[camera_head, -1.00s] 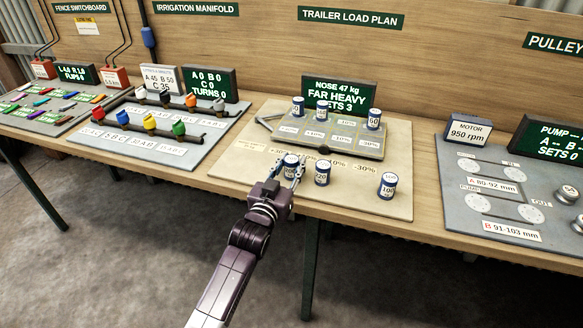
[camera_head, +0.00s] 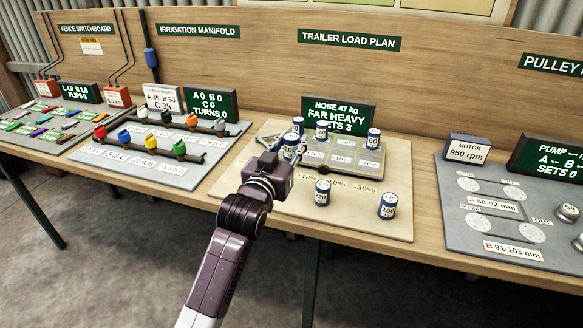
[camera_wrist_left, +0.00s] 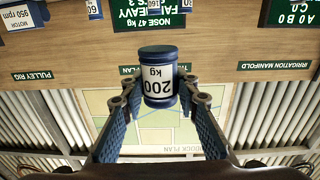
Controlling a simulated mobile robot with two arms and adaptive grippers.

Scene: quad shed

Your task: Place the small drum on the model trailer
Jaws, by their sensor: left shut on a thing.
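My left gripper (camera_head: 284,142) is shut on a small blue-and-white drum (camera_head: 290,149). In the left wrist view the drum (camera_wrist_left: 158,78) sits between the two fingers, with an upside-down "200 kg" label. In the head view it is at the left side of the model trailer (camera_head: 358,170), partly hidden by the gripper. I cannot tell its height above the bed. The trailer is a flat bed with percentage labels. Other drums stand at its far left (camera_head: 298,124), far middle (camera_head: 321,130) and right end (camera_head: 373,139). My right gripper is not in view.
Two more drums, one left (camera_head: 322,191) and one right labelled 100 (camera_head: 388,206), stand on the beige board (camera_head: 300,207) before the trailer. A dark display (camera_head: 338,115) stands behind it. The irrigation panel (camera_head: 150,165) lies left, the pulley panel (camera_head: 490,215) right.

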